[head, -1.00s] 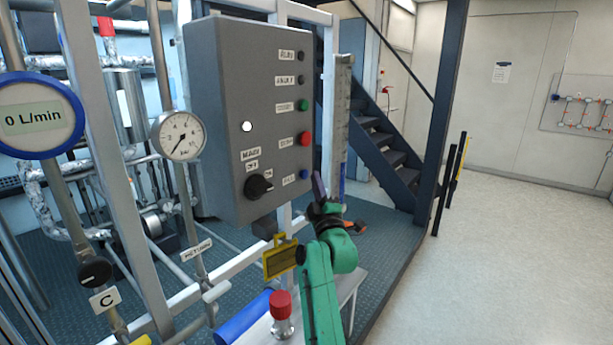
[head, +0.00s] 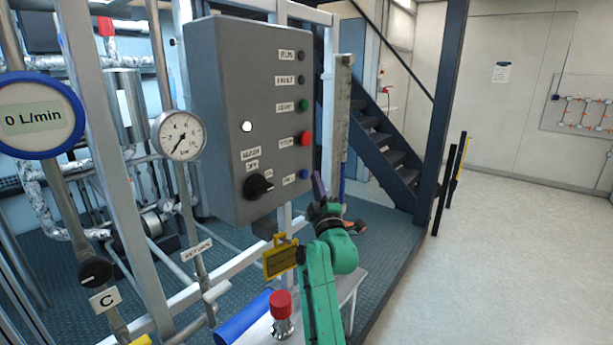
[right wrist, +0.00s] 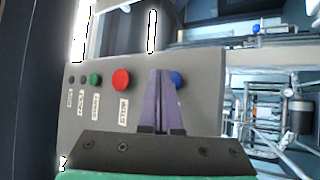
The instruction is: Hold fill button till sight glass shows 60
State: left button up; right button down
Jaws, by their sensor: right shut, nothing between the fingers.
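The blue fill button (head: 304,174) is at the bottom right of the grey control box's front, beside a small label. In the right wrist view the blue button (right wrist: 176,79) is partly covered by my fingers. My right gripper (head: 318,182) has its purple fingers closed together and empty, with the tips close to the button. I cannot tell whether they touch it. The sight glass (head: 343,110) is an upright scaled strip right of the box, with blue low down; its numbers are too small to read. My left gripper is out of view.
The control box (head: 225,110) also carries a red stop button (head: 305,139), a green start button (head: 304,104) and a black selector knob (head: 258,186). A yellow tag (head: 281,259) hangs below it. A red-capped fitting (head: 281,305) stands below.

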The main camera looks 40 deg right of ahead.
jog(key=shift+w, duration=0.1)
dwell(0.7)
jog(key=shift+w+a, duration=0.1)
jog(key=shift+w, duration=0.2)
jog(key=shift+w+a, duration=0.15)
jog(key=shift+w, duration=0.3)
dwell(6.5)
